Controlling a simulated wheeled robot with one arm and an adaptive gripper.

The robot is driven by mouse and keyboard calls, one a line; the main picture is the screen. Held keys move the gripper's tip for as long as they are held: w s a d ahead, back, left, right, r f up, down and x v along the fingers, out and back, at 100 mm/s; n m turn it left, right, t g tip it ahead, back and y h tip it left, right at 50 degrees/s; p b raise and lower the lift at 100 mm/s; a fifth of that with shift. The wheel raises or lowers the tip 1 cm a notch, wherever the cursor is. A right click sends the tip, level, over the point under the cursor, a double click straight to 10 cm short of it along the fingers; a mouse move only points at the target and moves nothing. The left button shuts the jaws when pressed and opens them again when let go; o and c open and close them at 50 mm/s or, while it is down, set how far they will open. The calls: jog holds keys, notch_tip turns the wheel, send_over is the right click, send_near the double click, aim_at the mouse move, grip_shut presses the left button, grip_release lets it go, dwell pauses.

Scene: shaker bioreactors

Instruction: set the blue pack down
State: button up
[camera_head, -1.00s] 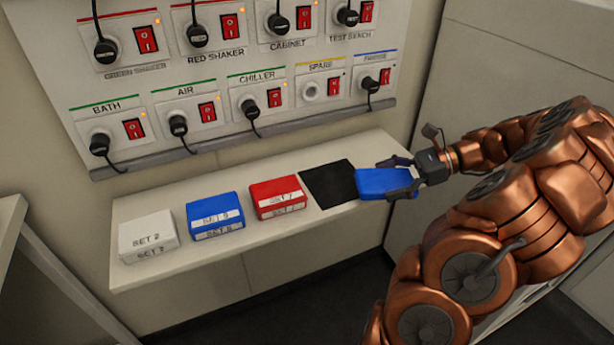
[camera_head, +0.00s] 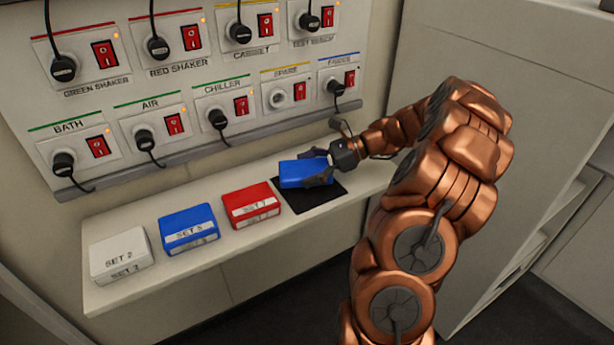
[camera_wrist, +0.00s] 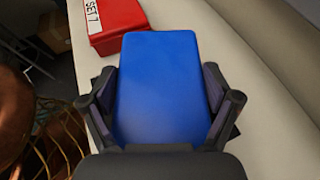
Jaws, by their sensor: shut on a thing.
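A blue pack (camera_head: 302,175) is held in my gripper (camera_head: 318,169), over the black mat (camera_head: 318,196) on the shelf. In the wrist view the blue pack (camera_wrist: 160,85) fills the space between the two fingers of my gripper (camera_wrist: 163,110), which press on its sides. The pack looks level and hides much of the mat. I cannot tell whether its underside touches the mat. Another blue pack (camera_head: 188,228), labelled SET 5, stands further left on the shelf.
The red pack (camera_head: 251,205) stands just left of the mat; it also shows in the wrist view (camera_wrist: 108,22). A white pack (camera_head: 119,254) is at the left end of the shelf (camera_head: 240,252). The socket panel (camera_head: 190,90) with plugs and red switches rises behind. A tall cabinet (camera_head: 545,110) stands right.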

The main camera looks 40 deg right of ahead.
jog(key=shift+f, duration=1.2)
jog(key=shift+d+f, duration=0.1)
jog(key=shift+f, duration=0.05)
jog(key=o, duration=1.1)
jog(key=shift+o, duration=0.2)
